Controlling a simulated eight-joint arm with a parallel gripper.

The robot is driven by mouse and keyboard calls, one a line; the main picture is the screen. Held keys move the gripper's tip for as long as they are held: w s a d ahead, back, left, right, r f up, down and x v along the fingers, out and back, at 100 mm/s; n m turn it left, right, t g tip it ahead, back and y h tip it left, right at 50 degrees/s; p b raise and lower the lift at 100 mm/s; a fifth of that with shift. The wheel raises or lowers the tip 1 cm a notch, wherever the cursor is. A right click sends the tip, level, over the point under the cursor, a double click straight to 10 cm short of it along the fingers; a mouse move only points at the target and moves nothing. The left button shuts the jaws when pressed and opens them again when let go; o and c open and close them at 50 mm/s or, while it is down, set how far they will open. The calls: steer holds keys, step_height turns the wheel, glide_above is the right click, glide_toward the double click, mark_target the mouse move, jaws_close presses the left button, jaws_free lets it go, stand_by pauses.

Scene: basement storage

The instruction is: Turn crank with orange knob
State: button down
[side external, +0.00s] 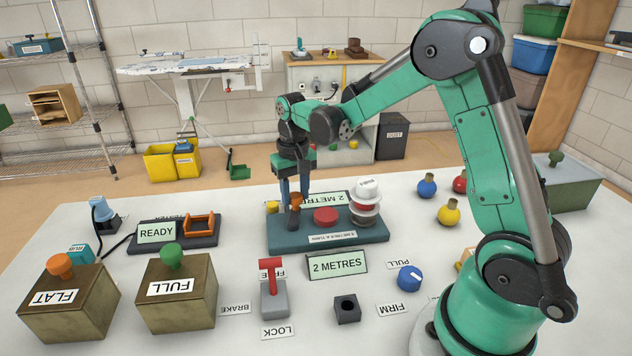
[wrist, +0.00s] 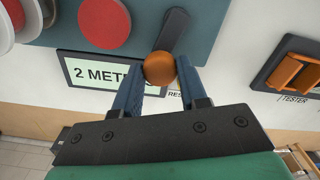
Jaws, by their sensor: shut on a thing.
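The orange knob (wrist: 159,68) sits at the end of a dark crank arm (wrist: 176,31) on a blue-grey base (side external: 375,235). In the side view the orange knob (side external: 296,198) shows just under my gripper (side external: 294,190), with the crank arm (side external: 293,218) below it. My gripper (wrist: 160,82) points down at the crank, its two blue fingers on either side of the knob and shut on it. The far side of the knob is hidden in the wrist view.
The same base carries a red disc (side external: 325,216) and a white-topped stack (side external: 367,190). A "2 METRES" sign (side external: 338,265) stands in front, near a red lever (side external: 270,280) and a blue knob (side external: 409,278). The "READY" box (side external: 157,232) is to the left.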

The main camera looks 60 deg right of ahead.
mark_target(297, 195)
steer(key=shift+s+d+m, duration=0.1)
steer(key=shift+s+m, duration=0.1)
steer(key=shift+m, duration=0.4)
steer(key=shift+c, duration=2.4)
jaws_free()
steer(key=shift+r, duration=2.85)
steer(key=shift+s+a+r, duration=0.1)
steer(key=shift+a+r, duration=0.05)
steer(key=shift+a, duration=0.05)
steer(key=s+a+r+n+t, duration=0.2)
steer(key=s+a+n+t, duration=0.4)
steer(key=s+a, duration=0.3)
steer(key=shift+s+a+r+t, duration=0.15)
steer(key=shift+s+t, duration=0.05)
steer(key=shift+t, duration=0.4)
